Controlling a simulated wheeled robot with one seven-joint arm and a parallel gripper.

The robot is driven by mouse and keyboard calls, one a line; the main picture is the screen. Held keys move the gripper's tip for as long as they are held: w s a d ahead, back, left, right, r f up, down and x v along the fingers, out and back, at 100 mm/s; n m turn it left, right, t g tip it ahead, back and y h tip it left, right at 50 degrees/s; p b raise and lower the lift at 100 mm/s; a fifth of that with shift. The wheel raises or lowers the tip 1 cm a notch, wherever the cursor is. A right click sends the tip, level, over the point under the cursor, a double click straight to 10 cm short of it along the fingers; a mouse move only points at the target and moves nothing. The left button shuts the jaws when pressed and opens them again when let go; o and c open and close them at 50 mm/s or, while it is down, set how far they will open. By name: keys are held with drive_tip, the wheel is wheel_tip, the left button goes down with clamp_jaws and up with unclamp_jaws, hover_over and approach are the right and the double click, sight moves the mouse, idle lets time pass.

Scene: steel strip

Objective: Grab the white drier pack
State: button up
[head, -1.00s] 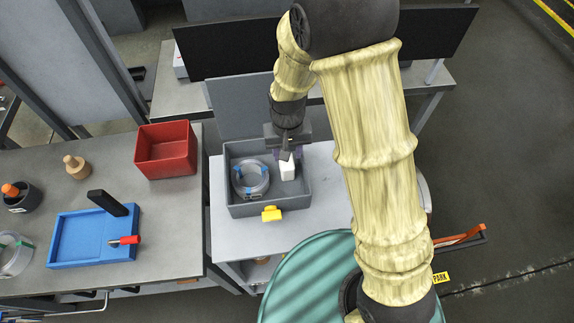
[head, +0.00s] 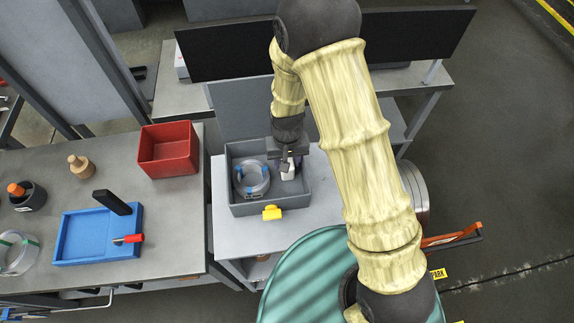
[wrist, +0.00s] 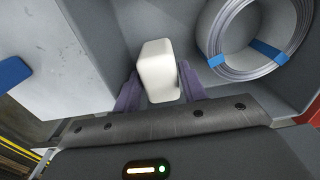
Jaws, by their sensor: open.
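The white drier pack (head: 287,172) stands in the right part of a grey open box (head: 247,209). It also shows in the wrist view (wrist: 157,70), between the two purple-grey fingers of my gripper (wrist: 158,88). My gripper (head: 289,165) is open and reaches down into the box, with one finger on each side of the pack. I cannot tell whether the fingers touch it. In the head view my gripper hides part of the pack.
A coil of steel strip with blue bands (head: 251,179) lies in the box left of the pack. The box walls stand close around my gripper. A red bin (head: 168,150) and a blue tray (head: 85,236) sit on the left table.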

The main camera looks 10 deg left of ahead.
drive_tip(key=c, duration=0.7)
drive_tip(key=shift+o, duration=0.2)
wheel_tip(320, 180, up, 10)
drive_tip(key=b, duration=0.2)
drive_tip(key=shift+b, duration=0.3)
